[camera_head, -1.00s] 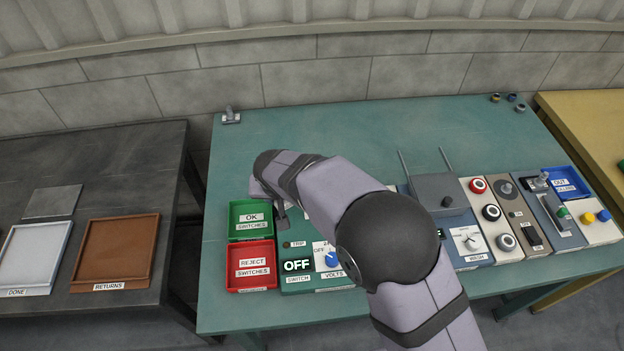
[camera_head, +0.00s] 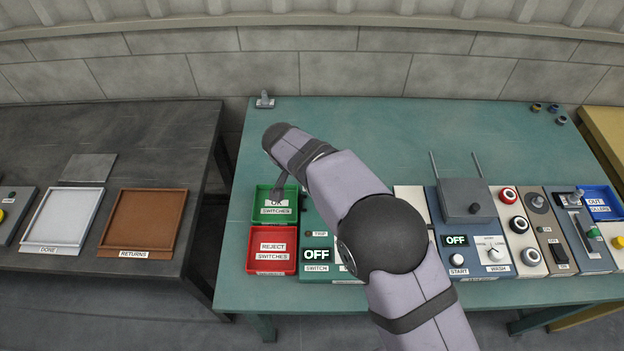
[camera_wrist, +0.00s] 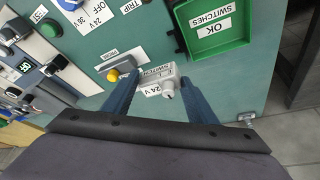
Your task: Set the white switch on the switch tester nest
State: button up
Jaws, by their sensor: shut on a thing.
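The white switch (camera_wrist: 168,72), with a grey round end and SWITCH and 24 V labels, is between my gripper's (camera_wrist: 160,75) two blue fingers in the wrist view. My gripper is shut on it. In the head view my gripper (camera_head: 278,192) shows small at the OK tray, and the switch cannot be made out. The green switch tester (camera_head: 312,222) is partly behind my arm; its display reads OFF. Its TRIP and volts labels are at the top of the wrist view (camera_wrist: 150,22). I cannot make out the nest for certain.
The green OK tray (camera_head: 258,207) stands behind the red REJECT tray (camera_head: 253,257), both left of the tester. A grey block with a yellow button (camera_wrist: 113,75) is beside the left finger.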

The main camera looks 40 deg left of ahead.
jog(key=shift+f, duration=0.2)
jog(key=shift+f+b, duration=1.55)
jog(key=shift+f, duration=2)
jog(key=shift+f+b, duration=0.25)
jog(key=shift+b, duration=0.25)
jog(key=shift+d+f, duration=0.1)
jog(key=o, duration=1.2)
jog(key=shift+c, duration=0.2)
jog(key=shift+s, duration=0.1)
